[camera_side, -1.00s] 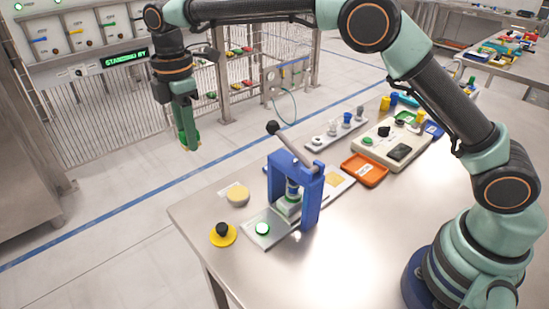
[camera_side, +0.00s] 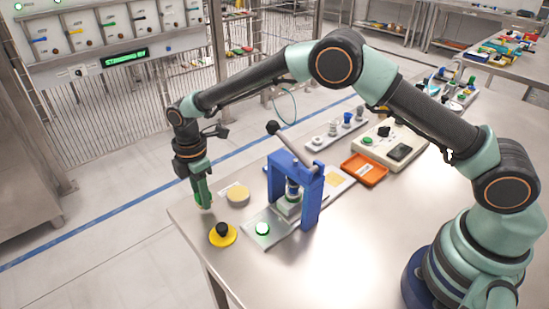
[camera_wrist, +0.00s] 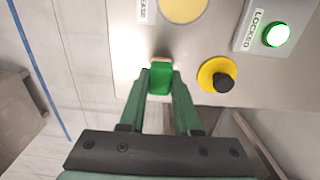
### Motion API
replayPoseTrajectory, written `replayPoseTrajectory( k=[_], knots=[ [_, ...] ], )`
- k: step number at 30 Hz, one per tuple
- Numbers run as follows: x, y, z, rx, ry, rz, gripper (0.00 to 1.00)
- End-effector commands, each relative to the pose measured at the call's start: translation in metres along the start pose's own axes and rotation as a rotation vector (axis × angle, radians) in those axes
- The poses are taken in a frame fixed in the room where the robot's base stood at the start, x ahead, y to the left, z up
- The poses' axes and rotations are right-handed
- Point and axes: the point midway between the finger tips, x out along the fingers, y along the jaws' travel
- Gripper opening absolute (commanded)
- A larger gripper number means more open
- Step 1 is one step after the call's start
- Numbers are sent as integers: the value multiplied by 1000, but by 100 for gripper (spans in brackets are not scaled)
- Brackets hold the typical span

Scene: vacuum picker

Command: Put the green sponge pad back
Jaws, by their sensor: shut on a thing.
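My gripper (camera_side: 203,203) is over the table's left corner, pointing down. It is shut on the green sponge pad (camera_wrist: 159,80), which sits between the two green fingertips in the wrist view. A tan edge shows at the pad's far end. In the side view the pad is hard to tell from the green fingers. A round tan disc (camera_side: 238,196) lies just right of my gripper; it also shows at the top of the wrist view (camera_wrist: 183,8). I cannot tell whether the pad touches the table.
A black knob on a yellow disc (camera_side: 222,235) is close in front of my gripper. A blue press (camera_side: 311,202) with a lever and a lit green button (camera_side: 262,229) stands to the right. An orange tray (camera_side: 364,169) and a white control box (camera_side: 389,146) are farther back.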

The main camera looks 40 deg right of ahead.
Motion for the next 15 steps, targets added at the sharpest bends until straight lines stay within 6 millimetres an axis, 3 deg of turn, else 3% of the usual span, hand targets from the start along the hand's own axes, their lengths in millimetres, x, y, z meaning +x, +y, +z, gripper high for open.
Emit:
replayPoseTrajectory(
  k=[4, 15],
  knots=[
    [21, 0, 0, 0, -1, -2, 0],
    [24, 0, 0, 0, 0, -1, 0]
  ],
)
